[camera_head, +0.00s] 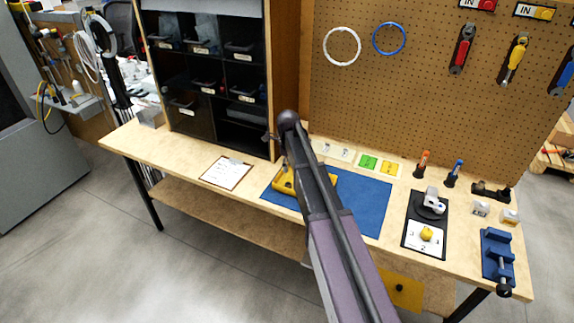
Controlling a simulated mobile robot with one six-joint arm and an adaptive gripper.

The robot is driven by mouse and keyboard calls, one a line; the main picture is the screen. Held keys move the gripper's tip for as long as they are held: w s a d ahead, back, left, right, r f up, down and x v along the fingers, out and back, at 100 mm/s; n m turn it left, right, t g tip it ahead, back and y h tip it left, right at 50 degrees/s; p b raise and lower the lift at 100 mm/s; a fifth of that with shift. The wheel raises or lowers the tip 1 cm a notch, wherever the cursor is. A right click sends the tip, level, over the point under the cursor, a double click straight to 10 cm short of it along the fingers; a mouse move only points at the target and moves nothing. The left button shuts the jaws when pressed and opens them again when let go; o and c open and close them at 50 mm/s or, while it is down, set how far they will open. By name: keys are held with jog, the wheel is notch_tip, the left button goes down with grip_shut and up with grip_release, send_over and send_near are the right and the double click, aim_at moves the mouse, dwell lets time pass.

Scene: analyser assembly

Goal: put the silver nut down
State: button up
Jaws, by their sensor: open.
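I cannot make out the silver nut in this view. My arm rises from the bottom centre across the blue mat (366,205), and its dark rounded joint stands in front of the pegboard's lower left edge. My gripper cannot be made out and is probably hidden behind the arm. A yellow tray (284,184) lies on the left part of the mat, partly covered by my arm. What it holds is too small to tell.
A clipboard (226,172) lies left of the mat. Right of it are a black board (411,239) with a grey-white part and a yellow knob, small blocks (480,209) and a blue vise (495,254). A dark shelf unit (189,118) stands behind. Bare tabletop shows at the left.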

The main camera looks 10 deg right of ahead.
jog(key=shift+r+p, duration=1.15)
jog(key=shift+r, duration=0.35)
jog(key=shift+s, duration=0.15)
jog(key=s+n, duration=2.5)
jog(key=s, duration=0.3)
jog(key=shift+s+d, duration=0.15)
